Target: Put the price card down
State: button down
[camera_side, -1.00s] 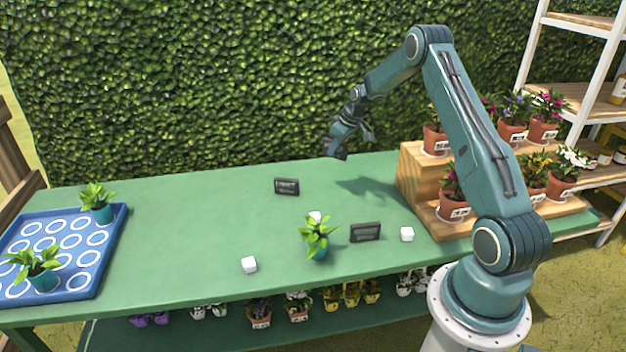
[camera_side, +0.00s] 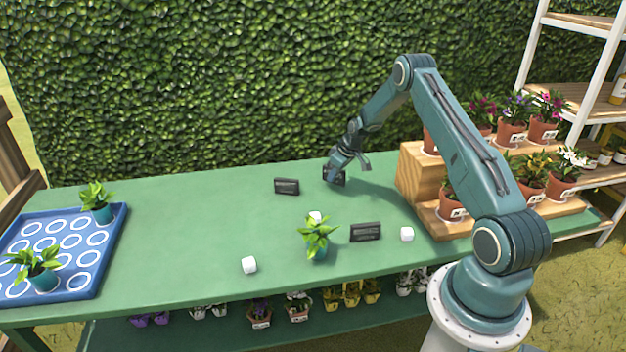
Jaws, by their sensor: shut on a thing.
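My gripper (camera_side: 342,168) is shut on a dark price card (camera_side: 335,177) at the back of the green table, left of the wooden stand. The card is low, at or just above the table top; I cannot tell whether it touches. Part of it is hidden by the gripper. A second dark price card (camera_side: 286,187) stands on the table to the left of my gripper. A third one (camera_side: 366,232) stands nearer the front, right of a potted plant.
The green table (camera_side: 190,220) has free room in the middle. A blue tray (camera_side: 110,243) with two plants lies at the left. A wooden stepped stand (camera_side: 411,176) holds several flowerpots at the right.

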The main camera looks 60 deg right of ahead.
jog(key=shift+f, duration=0.95)
jog(key=shift+f, duration=0.1)
jog(key=c, duration=1.4)
grip_release()
jog(key=v, duration=1.2)
